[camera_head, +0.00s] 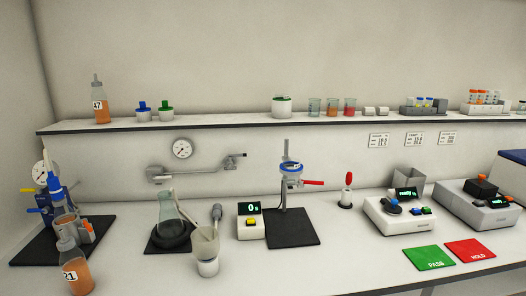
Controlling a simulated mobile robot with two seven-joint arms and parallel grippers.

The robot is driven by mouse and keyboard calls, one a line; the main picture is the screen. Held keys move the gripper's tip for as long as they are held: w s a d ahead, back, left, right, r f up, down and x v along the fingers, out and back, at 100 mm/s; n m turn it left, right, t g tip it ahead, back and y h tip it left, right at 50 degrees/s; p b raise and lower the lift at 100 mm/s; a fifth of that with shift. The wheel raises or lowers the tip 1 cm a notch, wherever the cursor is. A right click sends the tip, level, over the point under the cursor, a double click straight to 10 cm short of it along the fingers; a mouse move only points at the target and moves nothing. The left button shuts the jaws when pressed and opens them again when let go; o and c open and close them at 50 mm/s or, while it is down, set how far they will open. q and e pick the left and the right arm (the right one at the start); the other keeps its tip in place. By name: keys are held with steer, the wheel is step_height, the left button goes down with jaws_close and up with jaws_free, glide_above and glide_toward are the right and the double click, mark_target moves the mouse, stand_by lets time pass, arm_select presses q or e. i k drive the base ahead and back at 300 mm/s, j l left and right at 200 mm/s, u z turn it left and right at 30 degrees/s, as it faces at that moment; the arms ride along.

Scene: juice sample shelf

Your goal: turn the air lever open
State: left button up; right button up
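No part is marked as the air lever, so I cannot tell which one it is. A grey pipe (190,172) runs along the back wall and ends at the right in a small dark fitting (240,155). A red lever (313,183) points right from the blue-ringed fixture (291,167) on the stand in the middle. A small yellow lever (34,210) points left from the blue fixture at the far left. A red-topped upright handle (348,180) stands on the bench. Neither of my grippers shows in the head view.
A round gauge (181,149) is on the wall. A flask (168,206), a mortar-like white cup (207,264), an orange bottle (76,276) and a timer (251,220) crowd the left and middle bench. Green PASS (429,257) and red HOLD (470,250) mats lie right. The front middle is clear.

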mark_target(46, 209)
steer(key=i+j+u, duration=0.2)
steer(key=j+u, duration=0.2)
steer(key=i+j+u, duration=0.25)
steer(key=j+u, duration=0.15)
steer(key=i+j+u, duration=0.4)
steer(key=k+j, duration=0.05)
steer(key=k, duration=0.05)
